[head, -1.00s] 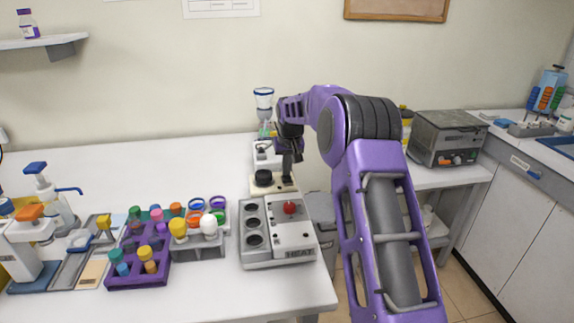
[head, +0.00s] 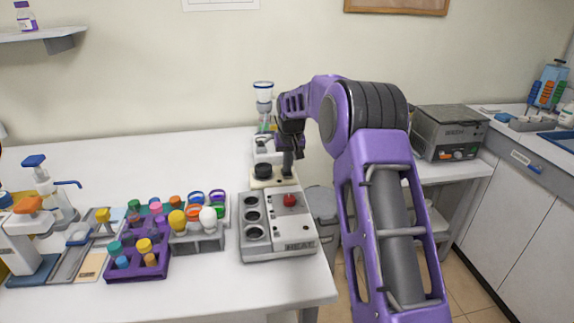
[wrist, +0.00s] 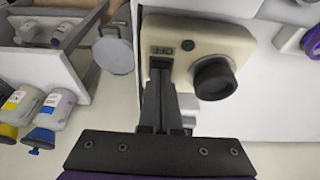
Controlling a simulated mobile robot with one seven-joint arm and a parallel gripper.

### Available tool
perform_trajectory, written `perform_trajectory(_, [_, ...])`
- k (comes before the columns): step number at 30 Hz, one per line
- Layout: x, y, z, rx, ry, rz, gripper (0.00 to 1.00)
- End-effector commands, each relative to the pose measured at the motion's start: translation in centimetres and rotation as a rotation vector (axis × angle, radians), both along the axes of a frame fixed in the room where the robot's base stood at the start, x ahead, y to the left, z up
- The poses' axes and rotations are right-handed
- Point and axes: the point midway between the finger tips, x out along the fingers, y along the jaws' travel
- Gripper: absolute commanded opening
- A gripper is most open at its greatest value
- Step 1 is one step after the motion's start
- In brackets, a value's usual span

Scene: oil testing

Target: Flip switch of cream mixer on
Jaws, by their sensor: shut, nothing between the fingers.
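The cream mixer (head: 262,183) is a small cream-coloured box with a round black cup on top, on the table behind the grey heating block. In the wrist view the mixer (wrist: 205,32) shows its black cup (wrist: 213,79), a small dark green round spot and a dark label near its left edge. My gripper (head: 288,172) points down at the mixer's right end. In the wrist view my gripper (wrist: 161,68) is shut and empty, its fingertips over a dark slot beside the label. The fingers cover most of the switch area; I cannot tell the switch position or contact.
The grey heating block (head: 300,237) with a red knob stands just in front of the mixer. A bottle with a funnel (head: 263,95) stands behind it. Racks with coloured caps (head: 205,243) are to the left. The table's right edge is close to the mixer.

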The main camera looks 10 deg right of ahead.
Motion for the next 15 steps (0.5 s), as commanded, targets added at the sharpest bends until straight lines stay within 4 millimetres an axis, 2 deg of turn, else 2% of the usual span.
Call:
perform_trajectory(9, [0.0,0.0,0.2,0.0,0.0,0.0,0.0])
perform_trajectory(11, [-0.1,0.0,0.7,0.0,-0.001,0.0,0.0])
perform_trajectory(15, [-0.5,0.0,3.1,0.0,-0.002,0.0,0.0])
